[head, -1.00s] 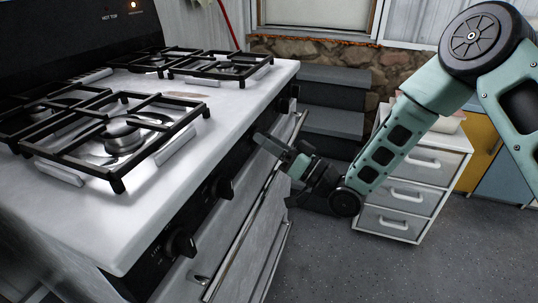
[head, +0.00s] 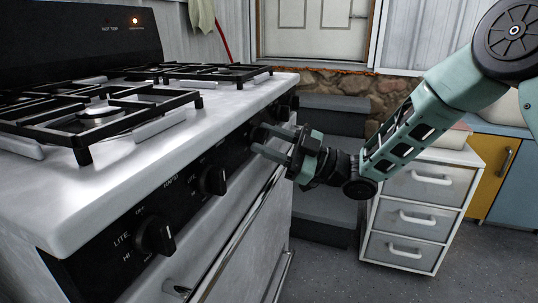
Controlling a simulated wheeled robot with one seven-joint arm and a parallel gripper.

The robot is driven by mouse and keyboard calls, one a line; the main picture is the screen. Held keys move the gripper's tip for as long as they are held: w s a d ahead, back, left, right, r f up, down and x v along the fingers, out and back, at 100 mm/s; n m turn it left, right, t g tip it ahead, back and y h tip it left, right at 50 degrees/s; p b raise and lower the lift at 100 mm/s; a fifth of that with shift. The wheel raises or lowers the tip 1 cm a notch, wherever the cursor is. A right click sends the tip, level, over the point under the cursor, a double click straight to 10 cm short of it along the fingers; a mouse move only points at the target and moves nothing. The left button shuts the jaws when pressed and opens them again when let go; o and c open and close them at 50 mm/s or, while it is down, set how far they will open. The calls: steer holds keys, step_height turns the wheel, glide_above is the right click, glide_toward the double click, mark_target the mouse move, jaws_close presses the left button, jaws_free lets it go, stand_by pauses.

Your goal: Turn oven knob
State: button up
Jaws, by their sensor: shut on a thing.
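The white stove (head: 150,190) stands on the left in the head view, with black knobs along its dark front panel. My gripper (head: 258,140) reaches in from the right to the middle of this panel. Its two fingers are shut on the oven knob there, which they almost wholly hide. The knob's exact turn cannot be made out. Two other knobs, a middle one (head: 213,180) and a near one (head: 155,236), stand clear on the panel's near part. Further dark knobs (head: 284,108) show beyond my gripper.
The oven door handle (head: 235,240) runs below the panel. Black burner grates (head: 95,115) lie on the stovetop. A white drawer unit (head: 415,215) stands at right, with grey steps (head: 340,115) behind. Grey floor is open at lower right.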

steer(key=n+g+h+b, duration=0.1)
steer(key=n+b, duration=0.1)
steer(key=n, duration=0.2)
steer(key=n+g+h+b, duration=0.1)
steer(key=n+b, duration=0.2)
steer(key=n, duration=0.2)
steer(key=n+g+h+b, duration=0.1)
steer(key=n+g+b, duration=0.1)
steer(key=n, duration=0.3)
steer(key=shift+w+d+r+h+b, duration=0.1)
steer(key=shift+w+r+h+b, duration=0.1)
steer(key=shift+h+b, duration=0.3)
steer(key=shift+n, duration=0.4)
steer(key=o, duration=1)
steer(key=shift+r, duration=0.1)
steer(key=d+p, duration=0.1)
steer(key=d, duration=0.4)
steer(key=d+p, duration=0.1)
steer(key=d, duration=0.5)
steer(key=d+p, duration=0.2)
steer(key=d, duration=0.4)
steer(key=shift+w+d, duration=0.2)
steer(key=shift+w, duration=0.15)
